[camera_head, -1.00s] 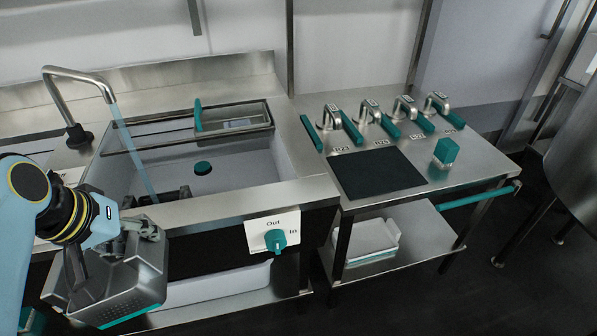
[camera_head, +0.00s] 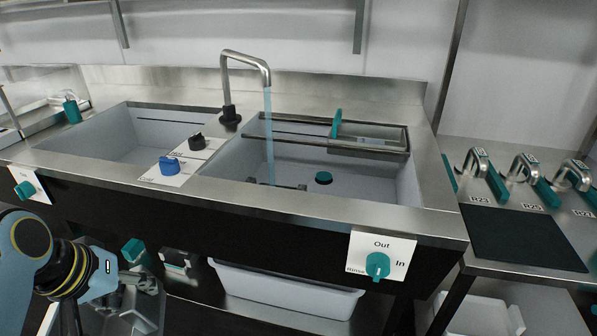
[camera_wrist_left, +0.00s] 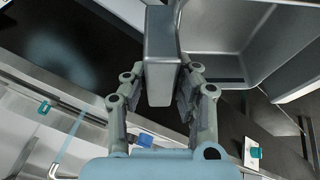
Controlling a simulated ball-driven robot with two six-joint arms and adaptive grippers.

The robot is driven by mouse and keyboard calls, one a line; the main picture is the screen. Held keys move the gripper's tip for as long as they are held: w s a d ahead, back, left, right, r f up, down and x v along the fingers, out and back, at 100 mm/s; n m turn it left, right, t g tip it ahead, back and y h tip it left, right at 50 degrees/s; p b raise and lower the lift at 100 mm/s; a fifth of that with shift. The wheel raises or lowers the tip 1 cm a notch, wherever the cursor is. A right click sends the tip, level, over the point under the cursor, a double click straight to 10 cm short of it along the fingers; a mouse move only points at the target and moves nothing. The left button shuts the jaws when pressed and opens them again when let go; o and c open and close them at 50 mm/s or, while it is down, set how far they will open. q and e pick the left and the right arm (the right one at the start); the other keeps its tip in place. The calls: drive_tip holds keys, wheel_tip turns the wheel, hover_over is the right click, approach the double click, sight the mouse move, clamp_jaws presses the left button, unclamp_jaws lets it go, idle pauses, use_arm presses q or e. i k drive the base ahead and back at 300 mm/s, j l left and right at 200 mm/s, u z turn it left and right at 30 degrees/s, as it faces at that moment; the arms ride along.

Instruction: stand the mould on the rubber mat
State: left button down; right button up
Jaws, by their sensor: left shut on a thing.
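The mould is a grey metal box (camera_head: 128,320) at the bottom left of the head view, partly cut off by the picture edge. My left gripper (camera_head: 147,284) is shut on the mould. The rubber mat (camera_head: 525,237) is a flat black rectangle on the steel table at the right of the head view, bare and well away from the mould. My right gripper is not in view.
A steel sink unit with two basins stands between the mould and the mat; its front rim (camera_head: 300,210) is long. An Out/In panel (camera_head: 380,255) is on its front, and a white tub (camera_head: 285,290) is below. Several teal-handled taps (camera_head: 522,170) stand behind the mat.

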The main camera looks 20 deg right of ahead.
sight(519, 233)
drive_tip(key=l+u, duration=0.1)
drive_tip(key=u, duration=0.3)
drive_tip(key=k+u, duration=0.1)
drive_tip(key=u, duration=0.25)
drive_tip(key=l+u, duration=0.1)
drive_tip(key=u, duration=0.3)
drive_tip(key=k+u, duration=0.1)
drive_tip(key=u, duration=0.3)
drive_tip(key=k+l+u, duration=0.1)
drive_tip(key=k+u, duration=0.3)
drive_tip(key=k, duration=0.2)
drive_tip(key=k+z, duration=0.3)
drive_tip(key=k+l+z, duration=0.1)
drive_tip(key=k+z, duration=0.2)
drive_tip(key=z, duration=0.45)
drive_tip(key=k+l+z, duration=0.1)
drive_tip(key=z, duration=0.4)
drive_tip(key=l+z, duration=0.1)
drive_tip(key=z, duration=0.35)
drive_tip(key=l+z, duration=0.1)
drive_tip(key=z, duration=0.4)
